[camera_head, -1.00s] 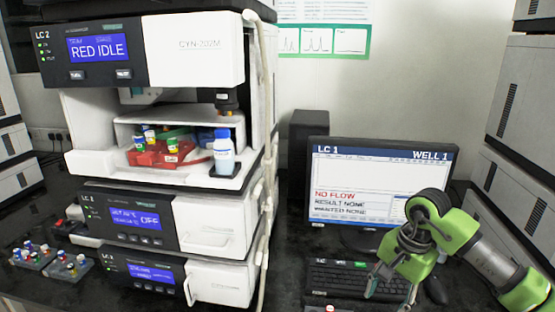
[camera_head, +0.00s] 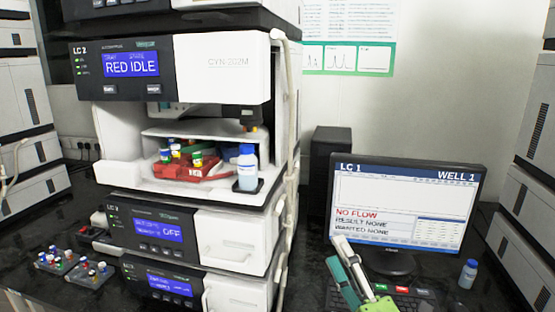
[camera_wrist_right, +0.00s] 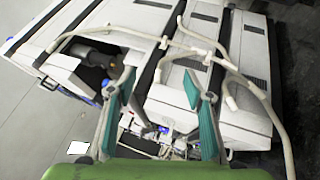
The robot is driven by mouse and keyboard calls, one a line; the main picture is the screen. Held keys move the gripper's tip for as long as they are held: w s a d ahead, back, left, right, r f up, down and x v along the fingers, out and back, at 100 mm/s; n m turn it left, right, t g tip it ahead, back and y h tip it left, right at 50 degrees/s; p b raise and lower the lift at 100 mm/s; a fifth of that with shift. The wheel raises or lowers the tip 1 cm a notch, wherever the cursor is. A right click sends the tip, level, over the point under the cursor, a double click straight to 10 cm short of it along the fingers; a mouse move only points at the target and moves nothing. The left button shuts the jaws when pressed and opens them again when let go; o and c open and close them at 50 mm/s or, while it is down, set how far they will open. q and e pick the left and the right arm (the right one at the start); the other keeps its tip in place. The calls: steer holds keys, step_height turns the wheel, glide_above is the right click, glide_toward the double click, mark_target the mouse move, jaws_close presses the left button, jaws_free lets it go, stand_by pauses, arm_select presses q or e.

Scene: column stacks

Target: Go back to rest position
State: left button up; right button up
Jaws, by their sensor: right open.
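My right gripper (camera_head: 336,250) is at the lower middle right of the head view, in front of the monitor's lower left corner and over the keyboard (camera_head: 408,296). Its green body is cut off by the bottom edge. In the right wrist view, my right gripper (camera_wrist_right: 160,88) has its two teal-padded fingers spread apart with nothing held between them. White instrument housings and pale tubes lie beyond the fingers there. My left gripper is not in view.
The LC 2 column stack (camera_head: 225,70) stands left of centre, with a red tray (camera_head: 182,172) and a blue-capped bottle (camera_head: 247,170) in its open bay. The monitor (camera_head: 405,205) is on the right. Another small bottle (camera_head: 468,274) stands right of the keyboard. Vial racks (camera_head: 88,270) sit at lower left.

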steer(key=s+d+f+m+g+h, duration=0.2)
steer(key=s+d+f+m, duration=0.1)
steer(key=f+m, duration=0.2)
steer(key=s+d+f+m+g+h, duration=0.2)
steer(key=f+m, duration=0.3)
steer(key=f, duration=0.3)
steer(key=s+d+f+m+g+h, duration=0.3)
steer(key=d+f+m+g, duration=0.1)
steer(key=f, duration=0.3)
steer(key=shift+s+d+f+m+h, duration=0.3)
steer(key=shift+d+f+m+h, duration=0.1)
steer(key=shift+d, duration=0.1)
steer(key=s+a+f+m+g+y, duration=0.1)
steer(key=s+f+m+g, duration=0.2)
steer(key=s+f+g, duration=0.5)
steer(key=s+a+f+m+g, duration=0.1)
steer(key=s+f+m, duration=0.25)
steer(key=s, duration=0.95)
step_height(320, 180, down, 28)
steer(key=s+g, duration=0.1)
steer(key=s, duration=0.1)
steer(key=s+d+f+n+g, duration=0.1)
steer(key=s+d+f, duration=0.2)
steer(key=s+f, duration=1.1)
steer(key=shift+s+f+g, duration=0.3)
steer(key=shift+s+f, duration=0.05)
steer(key=shift+s, duration=0.9)
